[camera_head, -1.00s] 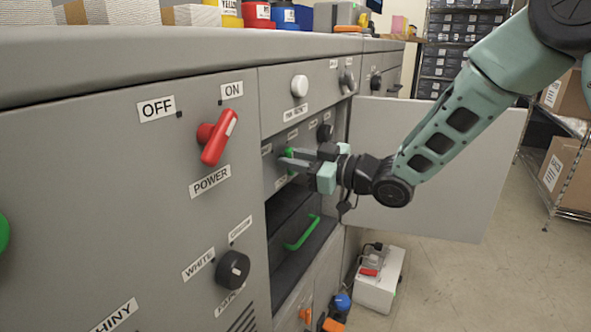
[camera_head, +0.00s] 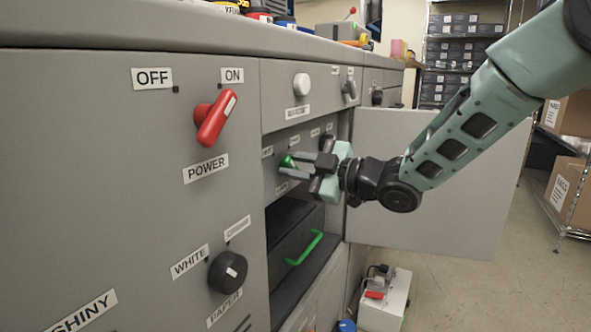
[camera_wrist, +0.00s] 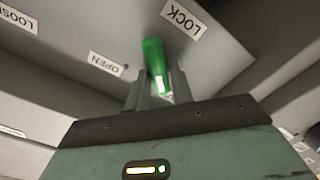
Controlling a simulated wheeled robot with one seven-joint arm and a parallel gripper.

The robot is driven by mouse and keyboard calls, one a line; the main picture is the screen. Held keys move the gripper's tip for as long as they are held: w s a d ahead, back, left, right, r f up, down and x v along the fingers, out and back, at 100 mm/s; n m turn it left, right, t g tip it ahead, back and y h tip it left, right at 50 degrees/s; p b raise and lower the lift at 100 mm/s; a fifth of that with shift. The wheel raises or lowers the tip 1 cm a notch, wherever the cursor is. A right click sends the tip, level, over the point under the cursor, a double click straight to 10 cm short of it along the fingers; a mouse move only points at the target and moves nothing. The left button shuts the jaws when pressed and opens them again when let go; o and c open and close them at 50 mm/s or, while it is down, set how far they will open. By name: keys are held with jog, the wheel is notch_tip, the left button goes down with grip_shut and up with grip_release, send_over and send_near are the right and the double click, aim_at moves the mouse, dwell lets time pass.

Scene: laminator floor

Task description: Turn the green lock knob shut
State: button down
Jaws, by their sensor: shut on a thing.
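The green lock knob (camera_head: 287,161) is on the grey panel inside the open compartment, and my gripper (camera_head: 290,164) is shut on it. In the wrist view the green knob (camera_wrist: 154,62) stands between my two fingers (camera_wrist: 156,88), its white mark facing the camera. The LOCK label (camera_wrist: 184,18) is beyond the knob, up and to the right. The OPEN label (camera_wrist: 106,63) is to its left. The knob points between the two labels, nearer LOCK. In the head view my fingers partly hide the knob.
A dark drawer with a green handle (camera_head: 304,248) is below the knob. An open grey door (camera_head: 440,185) stands to the right, behind my arm. The red power lever (camera_head: 214,118) and black paper knob (camera_head: 228,271) are on the left panel. A white box (camera_head: 384,300) sits on the floor.

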jog(key=shift+f, duration=0.1)
jog(key=c, duration=1.2)
grip_release()
jog(key=shift+c, duration=0.2)
jog(key=shift+d, duration=0.1)
jog(key=p+v, duration=0.3)
jog(key=v, duration=1.4)
jog(key=shift+d, duration=0.1)
